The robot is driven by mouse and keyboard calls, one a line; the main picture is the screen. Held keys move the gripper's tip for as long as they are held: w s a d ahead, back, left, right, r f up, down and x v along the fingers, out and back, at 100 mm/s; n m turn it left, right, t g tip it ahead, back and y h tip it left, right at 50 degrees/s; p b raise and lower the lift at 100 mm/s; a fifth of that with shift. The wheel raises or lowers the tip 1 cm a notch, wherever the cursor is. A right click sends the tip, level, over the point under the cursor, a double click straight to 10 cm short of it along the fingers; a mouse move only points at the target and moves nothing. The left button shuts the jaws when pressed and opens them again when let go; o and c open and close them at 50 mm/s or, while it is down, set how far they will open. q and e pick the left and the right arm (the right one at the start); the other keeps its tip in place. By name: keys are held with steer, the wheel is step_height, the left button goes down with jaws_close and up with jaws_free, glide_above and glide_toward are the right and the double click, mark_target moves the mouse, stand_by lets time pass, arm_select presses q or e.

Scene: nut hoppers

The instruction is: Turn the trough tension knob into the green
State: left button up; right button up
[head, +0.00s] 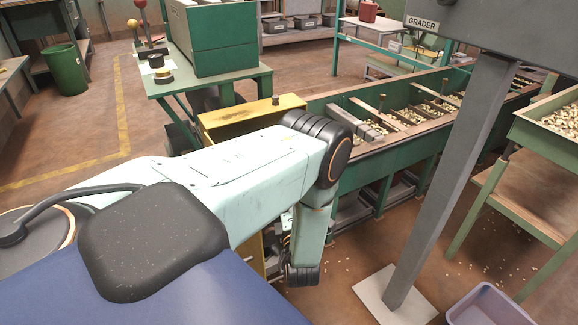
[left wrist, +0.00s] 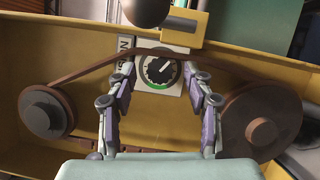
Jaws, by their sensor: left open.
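The tension knob (left wrist: 160,70) is a dark round knob with a white pointer mark, on a pale dial plate inside a yellow housing. The mark seems to slant to the upper right. A green arc (left wrist: 154,86) runs along the bottom of the dial, away from the mark. My left gripper (left wrist: 159,75) is open, with one finger on each side of the knob in the picture. I cannot tell how far its tips are from the panel. My right gripper is not in view.
A brown belt (left wrist: 90,68) runs between a left pulley (left wrist: 46,111) and a larger right pulley (left wrist: 262,121), close to the fingers. In the head view the yellow housing (head: 235,118) adjoins the green trough (head: 375,160) of nuts. A grey post (head: 450,180) stands right.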

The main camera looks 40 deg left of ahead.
arm_select(q)
jaws_close()
stand_by(0.5)
steer(key=shift+w+r+m+g+h+p, duration=0.1)
steer(key=shift+m+g+h+p, duration=0.2)
steer(key=shift+m+p, duration=0.65)
steer(key=shift+s+r+m+g+h+p, duration=0.15)
steer(key=shift+m+g+h+p, duration=0.15)
steer(key=shift+m+p, duration=0.65)
steer(key=shift+w+r+m+g+h+p, duration=0.15)
steer(key=shift+m+g+h+p, duration=0.15)
steer(key=shift+m+p, duration=0.65)
steer(key=shift+f+m, duration=0.1)
steer(key=shift+m, duration=0.25)
